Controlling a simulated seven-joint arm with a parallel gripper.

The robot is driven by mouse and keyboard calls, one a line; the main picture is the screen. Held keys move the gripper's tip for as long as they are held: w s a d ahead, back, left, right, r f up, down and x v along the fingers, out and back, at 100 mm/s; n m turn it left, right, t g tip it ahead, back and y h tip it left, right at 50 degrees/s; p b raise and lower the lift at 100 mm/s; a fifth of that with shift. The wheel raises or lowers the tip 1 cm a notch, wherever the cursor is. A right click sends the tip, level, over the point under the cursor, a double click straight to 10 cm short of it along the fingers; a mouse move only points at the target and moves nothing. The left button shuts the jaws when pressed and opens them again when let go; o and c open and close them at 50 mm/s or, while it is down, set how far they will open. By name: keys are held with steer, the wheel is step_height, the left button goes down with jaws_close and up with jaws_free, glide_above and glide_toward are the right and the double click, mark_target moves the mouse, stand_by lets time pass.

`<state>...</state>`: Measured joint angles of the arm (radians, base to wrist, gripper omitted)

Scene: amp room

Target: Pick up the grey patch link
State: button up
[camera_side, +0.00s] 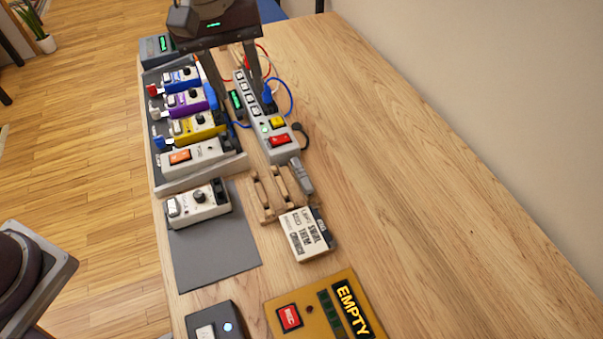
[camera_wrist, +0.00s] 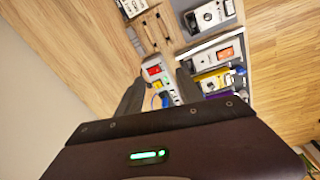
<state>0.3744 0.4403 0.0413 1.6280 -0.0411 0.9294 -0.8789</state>
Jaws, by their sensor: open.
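A small grey piece that looks like the grey patch link (camera_side: 301,175) lies at the right end of a wooden rack (camera_side: 262,196), just below the power strip in the side view. It also shows in the wrist view (camera_wrist: 134,38), small and near the top. My gripper (camera_side: 246,108) is open and empty above the power strip, well apart from the grey piece. In the wrist view my gripper (camera_wrist: 158,82) has one finger on each side of the strip's near part.
The power strip (camera_side: 281,144) has red and yellow switches and blue and red cables. A tray (camera_side: 205,178) of several pedals stands left. A labelled box (camera_side: 304,235) sits close below the rack. A yellow box (camera_side: 318,310) reads EMPTY. The table's right side is clear.

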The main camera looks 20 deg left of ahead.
mark_target(302, 172)
steer(key=w+d+f, duration=0.1)
steer(key=d+f, duration=0.1)
steer(key=f, duration=0.2)
steer(key=w+d+f+n, duration=0.1)
steer(key=d+f, duration=0.2)
steer(key=f, duration=0.2)
steer(key=w+d+f+n+g, duration=0.1)
steer(key=d+f, duration=0.2)
steer(key=f, duration=0.1)
steer(key=shift+f+y, duration=0.25)
steer(key=shift+y, duration=0.05)
steer(key=shift+n, duration=0.3)
steer(key=f, duration=0.2)
steer(key=d+f, duration=0.1)
steer(key=f, duration=0.5)
steer(key=shift+d+f, duration=0.1)
steer(key=shift+d, duration=0.1)
steer(key=shift+f, duration=0.2)
jaws_close()
